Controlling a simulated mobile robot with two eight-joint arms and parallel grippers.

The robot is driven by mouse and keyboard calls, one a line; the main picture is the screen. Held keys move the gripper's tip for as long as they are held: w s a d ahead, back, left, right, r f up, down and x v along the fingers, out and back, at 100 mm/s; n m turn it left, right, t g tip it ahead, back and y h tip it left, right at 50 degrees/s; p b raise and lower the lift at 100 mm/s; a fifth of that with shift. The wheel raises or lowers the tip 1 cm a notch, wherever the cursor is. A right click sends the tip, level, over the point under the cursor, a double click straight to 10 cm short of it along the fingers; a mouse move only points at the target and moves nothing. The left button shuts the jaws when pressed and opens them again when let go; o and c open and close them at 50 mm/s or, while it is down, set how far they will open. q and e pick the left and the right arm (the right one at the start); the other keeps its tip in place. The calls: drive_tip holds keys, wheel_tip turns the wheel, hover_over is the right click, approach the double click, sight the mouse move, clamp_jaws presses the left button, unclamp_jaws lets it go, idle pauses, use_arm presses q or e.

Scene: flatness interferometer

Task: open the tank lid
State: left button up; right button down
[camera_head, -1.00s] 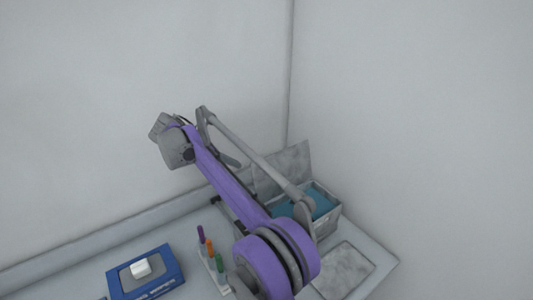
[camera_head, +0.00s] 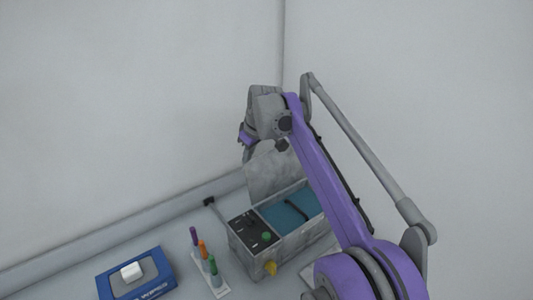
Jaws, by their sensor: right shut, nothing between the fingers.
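The tank (camera_head: 291,243) is a grey box at the back right of the bench, with blue liquid (camera_head: 284,217) showing in its open top. The tank lid (camera_head: 272,172) is a grey plate standing raised at the tank's back edge; its upper part is behind my wrist. My right gripper (camera_head: 247,143) is at the end of the purple arm, above and slightly left of the lid. It is shut and empty; its fingertips are mostly hidden, and I cannot tell whether it touches the lid. My left gripper is out of view.
A black panel (camera_head: 252,231) with a green button is on the tank's left end, with a yellow knob (camera_head: 270,268) below. A rack (camera_head: 214,284) of coloured pens and a blue box (camera_head: 136,276) with a white block stand left. Walls close the back and right.

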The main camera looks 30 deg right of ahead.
sight(274, 168)
drive_tip(key=w+d+r+m+t+b, duration=0.1)
drive_tip(key=w+d, duration=0.1)
drive_tip(key=d, duration=0.3)
drive_tip(key=w+d+r+m+t, duration=0.1)
drive_tip(key=w+d+m, duration=0.15)
drive_tip(key=d, duration=0.35)
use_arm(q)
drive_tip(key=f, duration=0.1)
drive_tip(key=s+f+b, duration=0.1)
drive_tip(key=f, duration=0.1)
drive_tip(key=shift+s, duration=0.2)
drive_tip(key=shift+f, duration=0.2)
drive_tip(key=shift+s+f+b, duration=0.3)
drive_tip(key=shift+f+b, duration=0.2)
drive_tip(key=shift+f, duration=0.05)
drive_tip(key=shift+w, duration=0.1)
use_arm(e)
wheel_tip(274, 168, down, 8)
drive_tip(key=w+n, duration=0.1)
drive_tip(key=shift+w+a, duration=0.25)
drive_tip(key=shift+w, duration=0.15)
drive_tip(key=shift+r, duration=0.1)
drive_tip(key=shift+y, duration=0.3)
